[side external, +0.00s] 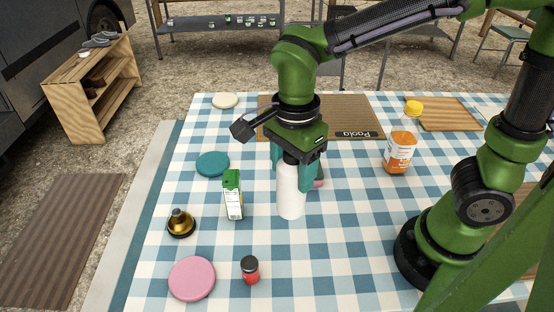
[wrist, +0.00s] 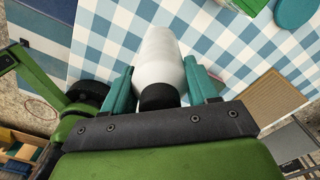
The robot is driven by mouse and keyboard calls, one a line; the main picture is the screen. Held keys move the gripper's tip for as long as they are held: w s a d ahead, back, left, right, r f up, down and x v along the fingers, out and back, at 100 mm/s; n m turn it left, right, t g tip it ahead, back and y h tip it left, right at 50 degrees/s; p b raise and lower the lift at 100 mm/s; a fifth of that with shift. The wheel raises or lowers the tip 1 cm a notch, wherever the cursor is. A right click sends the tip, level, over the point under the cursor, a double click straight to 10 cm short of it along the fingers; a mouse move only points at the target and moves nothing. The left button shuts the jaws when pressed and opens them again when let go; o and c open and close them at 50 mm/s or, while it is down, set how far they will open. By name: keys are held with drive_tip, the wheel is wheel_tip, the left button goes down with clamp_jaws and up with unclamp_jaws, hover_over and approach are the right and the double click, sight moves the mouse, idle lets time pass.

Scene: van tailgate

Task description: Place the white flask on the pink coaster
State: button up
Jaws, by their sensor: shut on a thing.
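The white flask (side external: 290,192) stands upright in my gripper (side external: 291,172), which is shut around its upper part from above. Its base looks to be at or just above the checked cloth; I cannot tell which. In the wrist view the white flask (wrist: 160,58) with its dark cap lies between the teal fingers of my gripper (wrist: 162,88). The pink coaster (side external: 192,279) lies flat at the front left of the table, with nothing on it. It is apart from the flask, to its left and nearer the camera.
A green-and-white carton (side external: 232,196), a brass bell-like object (side external: 181,223) and a red-bodied jar (side external: 250,270) stand near the coaster. A teal coaster (side external: 212,164) and a cream coaster (side external: 225,101) lie farther back. A juice bottle (side external: 401,140) stands right. Something pinkish is partly hidden behind my gripper.

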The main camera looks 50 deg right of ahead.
drive_tip(key=w+a+r+n, duration=0.1)
drive_tip(key=w+a+n, duration=0.3)
drive_tip(key=a, duration=0.7)
drive_tip(key=w+a+r+n, duration=0.25)
drive_tip(key=a+n, duration=0.35)
drive_tip(key=a, duration=0.4)
wheel_tip(320, 180, down, 11)
drive_tip(key=shift+r, duration=0.2)
drive_tip(key=shift+f, duration=0.15)
drive_tip(key=o, duration=1.2)
